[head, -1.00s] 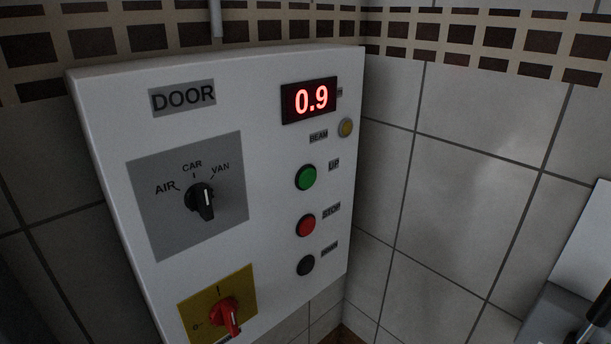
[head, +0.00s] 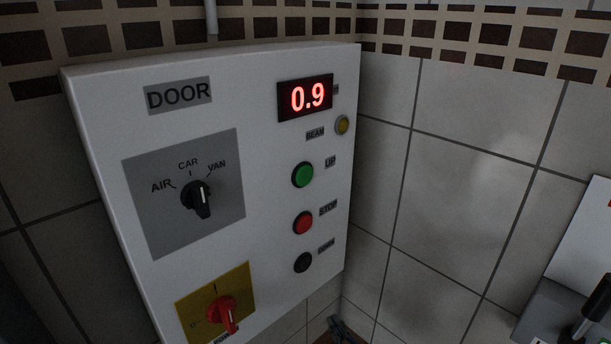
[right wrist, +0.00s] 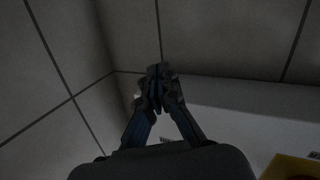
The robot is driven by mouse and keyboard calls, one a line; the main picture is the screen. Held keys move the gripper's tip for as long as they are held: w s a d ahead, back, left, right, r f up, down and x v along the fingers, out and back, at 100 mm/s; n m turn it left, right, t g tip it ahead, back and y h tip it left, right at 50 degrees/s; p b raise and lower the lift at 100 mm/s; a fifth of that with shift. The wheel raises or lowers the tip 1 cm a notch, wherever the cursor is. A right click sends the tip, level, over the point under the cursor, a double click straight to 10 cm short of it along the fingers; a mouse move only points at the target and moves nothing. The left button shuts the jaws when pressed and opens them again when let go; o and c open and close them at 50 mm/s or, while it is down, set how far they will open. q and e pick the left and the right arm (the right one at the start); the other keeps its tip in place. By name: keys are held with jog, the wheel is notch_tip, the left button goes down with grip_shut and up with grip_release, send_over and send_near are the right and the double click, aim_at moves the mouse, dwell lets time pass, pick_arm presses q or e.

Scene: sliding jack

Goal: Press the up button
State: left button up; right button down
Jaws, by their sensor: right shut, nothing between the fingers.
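The green up button (head: 303,174) sits on the right side of a white control box (head: 110,100), beside its UP label (head: 330,162). It is uncovered in the head view. My right gripper (head: 338,325) shows as a small dark shape at the bottom edge, below the box's lower right corner and apart from the button. In the right wrist view the fingers (right wrist: 158,78) of my right gripper are together and empty. The box shows there as a pale surface (right wrist: 235,110) behind them; the green button cannot be made out. My left gripper is not in view.
The red stop button (head: 303,223) and a black button (head: 303,262) sit below the green one. A display (head: 305,97) reads 0.9. A selector (head: 197,197) and red switch (head: 222,312) are at left. A tiled wall (head: 455,190) stands right of the box.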

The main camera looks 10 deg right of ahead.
notch_tip(320, 180, up, 22)
jog(key=n+t+y, duration=0.1)
jog(key=t+y, duration=0.1)
jog(key=t, duration=0.3)
jog(key=n+t+y, duration=0.2)
jog(key=t, duration=0.2)
send_near(304, 175)
jog(key=s+d+r, duration=0.4)
jog(key=d+r, duration=0.1)
jog(key=r, duration=0.1)
jog(key=shift+f, duration=0.2)
jog(key=shift+w, duration=0.1)
jog(key=w+a, duration=0.4)
jog(key=w, duration=0.3)
jog(key=shift+w+a, duration=0.2)
jog(key=shift+a, duration=0.1)
jog(key=shift+w+a, duration=0.2)
jog(key=shift+w, duration=0.15)
